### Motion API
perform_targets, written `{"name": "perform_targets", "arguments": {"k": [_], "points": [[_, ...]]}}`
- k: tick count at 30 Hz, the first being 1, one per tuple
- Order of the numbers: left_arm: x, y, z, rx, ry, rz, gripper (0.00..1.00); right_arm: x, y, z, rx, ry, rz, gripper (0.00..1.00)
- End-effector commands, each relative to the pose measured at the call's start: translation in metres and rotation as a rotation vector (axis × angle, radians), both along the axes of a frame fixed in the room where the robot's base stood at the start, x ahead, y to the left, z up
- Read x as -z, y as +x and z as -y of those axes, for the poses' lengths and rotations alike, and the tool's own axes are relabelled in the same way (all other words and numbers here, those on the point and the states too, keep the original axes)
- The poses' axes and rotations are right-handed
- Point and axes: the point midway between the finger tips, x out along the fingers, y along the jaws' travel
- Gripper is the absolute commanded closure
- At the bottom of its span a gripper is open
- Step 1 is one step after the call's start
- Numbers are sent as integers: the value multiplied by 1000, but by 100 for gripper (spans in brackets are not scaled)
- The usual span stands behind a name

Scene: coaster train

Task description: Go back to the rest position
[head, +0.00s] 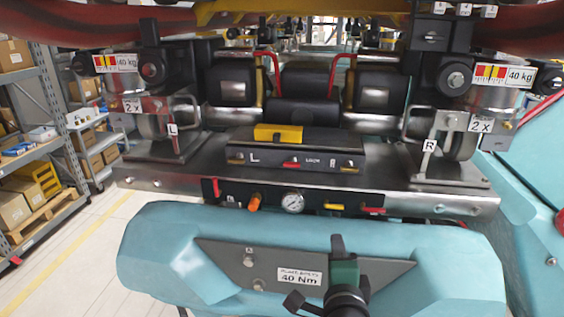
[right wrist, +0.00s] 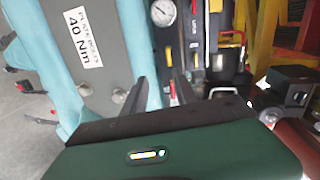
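The coaster train's teal nose (head: 160,265) fills the lower middle of the head view, with a grey plate labelled 40 Nm (head: 225,257). My right gripper (head: 316,270) is in front of this plate at the bottom centre. In the right wrist view its two dark fingers (right wrist: 160,82) stand apart, with nothing visible between them. The teal nose and plate (right wrist: 75,60) lie to their left there, the gauge (right wrist: 163,13) beyond them. I cannot tell how close the fingers are to the plate. My left gripper is not in view.
Behind the nose are a metal beam with a gauge (head: 292,202), an orange knob (head: 254,202), and a LOCK box (head: 295,158) with a yellow block (head: 278,133). Wheel assemblies flank it. Shelves with boxes (head: 40,130) stand left; the floor (head: 85,260) there is clear.

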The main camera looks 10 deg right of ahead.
Motion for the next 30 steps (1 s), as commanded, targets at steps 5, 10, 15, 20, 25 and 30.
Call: {"name": "perform_targets", "arguments": {"k": [5, 10, 15, 20, 25, 30], "points": [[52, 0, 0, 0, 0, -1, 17, 138, 0, -25, -366, -393, -304, 66], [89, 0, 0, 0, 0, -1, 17, 280, -55, -17, -818, -774, -680, 66], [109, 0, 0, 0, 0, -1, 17, 357, -123, 15, -1168, -975, -949, 66], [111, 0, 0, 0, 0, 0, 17, 373, -149, 29, -1294, -1030, -1037, 66], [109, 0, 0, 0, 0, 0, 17, 371, -149, 29, -1297, -1031, -1037, 66], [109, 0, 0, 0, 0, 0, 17, 371, -148, 28, -1296, -1031, -1036, 66]]}}
